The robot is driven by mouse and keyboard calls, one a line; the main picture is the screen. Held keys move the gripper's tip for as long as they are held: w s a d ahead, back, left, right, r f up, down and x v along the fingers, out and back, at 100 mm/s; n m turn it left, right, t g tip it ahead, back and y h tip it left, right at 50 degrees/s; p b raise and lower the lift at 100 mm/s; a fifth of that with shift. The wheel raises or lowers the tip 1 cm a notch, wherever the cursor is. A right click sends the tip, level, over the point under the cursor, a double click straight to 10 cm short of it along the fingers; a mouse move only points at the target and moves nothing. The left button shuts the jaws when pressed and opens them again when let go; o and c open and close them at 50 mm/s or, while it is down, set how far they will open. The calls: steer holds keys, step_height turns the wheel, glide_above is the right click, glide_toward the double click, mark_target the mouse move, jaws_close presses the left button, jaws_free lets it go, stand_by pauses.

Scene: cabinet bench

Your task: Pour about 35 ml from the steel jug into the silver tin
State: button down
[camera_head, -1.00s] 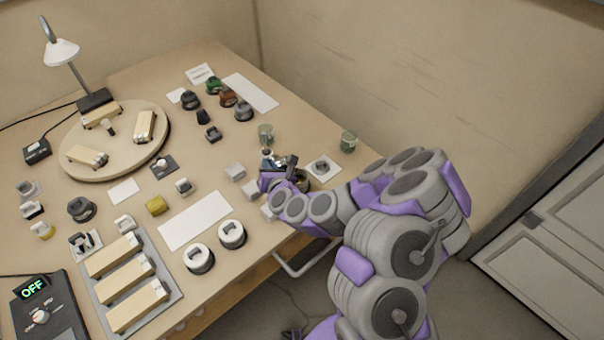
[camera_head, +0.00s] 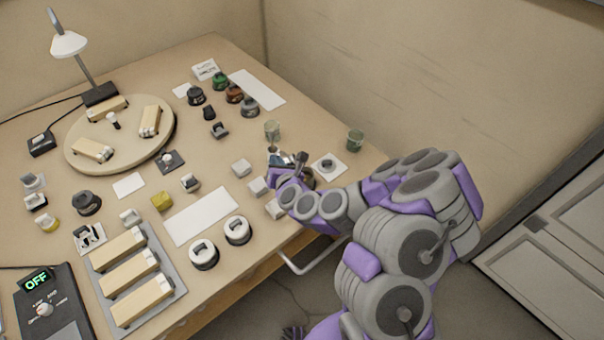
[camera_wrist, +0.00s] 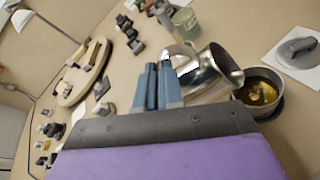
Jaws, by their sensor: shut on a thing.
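The steel jug (camera_wrist: 203,78) shows in the wrist view, tilted far over with its mouth to the right. Its lip is at the near edge of the silver tin (camera_wrist: 279,105), above or against it; I cannot tell which. The tin holds yellow-brown liquid (camera_wrist: 258,92). I cannot make out a falling stream. My gripper (camera_wrist: 158,80) is shut on the jug's handle, left of the jug's body. In the head view my gripper (camera_head: 287,162) is at the table's right side, and my arm mostly hides the jug and tin.
A greenish glass (camera_head: 272,130) stands just behind the jug, and a green jar (camera_head: 355,140) stands farther right. A grey lid-like piece on a white card (camera_head: 342,175) lies right of the tin. Small pale blocks (camera_head: 258,186) stand left of my gripper. The table's front edge is close.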

steer(key=shift+d+r, duration=0.15)
steer(key=shift+d, duration=0.5)
steer(key=shift+a, duration=0.7)
steer(key=shift+d+r+m, duration=0.2)
steer(key=shift+d+m, duration=0.1)
steer(key=shift+d, duration=0.35)
steer(key=shift+a, duration=0.1)
steer(key=shift+y, duration=0.3)
steer(key=shift+a, duration=0.3)
steer(key=shift+d+r, duration=0.2)
steer(key=shift+d, duration=0.3)
steer(key=shift+m, duration=0.3)
